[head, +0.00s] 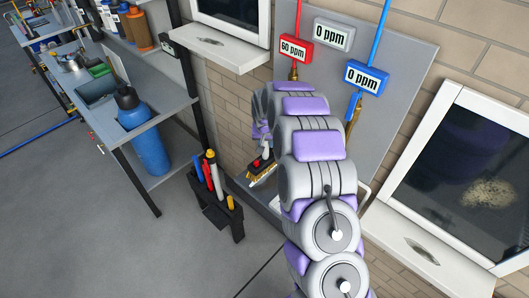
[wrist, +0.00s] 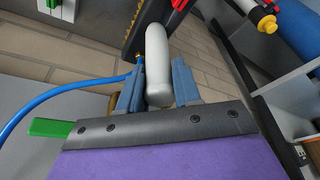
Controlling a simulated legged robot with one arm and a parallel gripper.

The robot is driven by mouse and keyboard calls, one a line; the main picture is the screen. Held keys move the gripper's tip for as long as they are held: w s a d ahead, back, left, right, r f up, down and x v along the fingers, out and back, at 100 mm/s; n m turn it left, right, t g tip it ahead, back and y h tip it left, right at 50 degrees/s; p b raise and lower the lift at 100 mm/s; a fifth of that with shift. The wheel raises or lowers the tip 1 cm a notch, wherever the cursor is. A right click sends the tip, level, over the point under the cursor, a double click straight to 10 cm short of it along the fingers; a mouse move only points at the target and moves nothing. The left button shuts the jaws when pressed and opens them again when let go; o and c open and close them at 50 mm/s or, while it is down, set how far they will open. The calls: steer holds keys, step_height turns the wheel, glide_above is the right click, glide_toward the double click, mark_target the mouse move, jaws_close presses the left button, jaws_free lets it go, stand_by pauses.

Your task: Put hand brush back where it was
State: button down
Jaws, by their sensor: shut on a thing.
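The hand brush (head: 262,174) shows in the head view with yellow bristles and red and white parts, low beside my arm near the wall. In the wrist view its pale grey handle (wrist: 158,60) stands between the two blue-grey fingers of my gripper (wrist: 156,88), which are shut on it. In the head view my gripper is mostly hidden by my arm. A black tool holder (head: 218,226) stands on the floor to the left of the brush. It holds several tools (head: 211,172) with red, blue and yellow parts. Brush and holder appear apart.
Behind my arm is a grey panel (head: 400,45) with ppm displays and red and blue pipes. A window ledge (head: 410,236) is at right. The floor at lower left is clear.

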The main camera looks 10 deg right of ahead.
mark_target(265, 154)
steer(key=shift+d+f, duration=0.1)
steer(key=shift+f, duration=0.5)
steer(key=f, duration=0.1)
steer(key=a+f, duration=0.1)
steer(key=f, duration=0.1)
steer(key=shift+a, duration=0.15)
steer(key=c, duration=1.2)
jaws_free()
steer(key=shift+c, duration=0.2)
steer(key=o, duration=0.5)
steer(key=shift+d, duration=0.45)
steer(key=shift+c, duration=0.2)
steer(key=shift+a, duration=0.1)
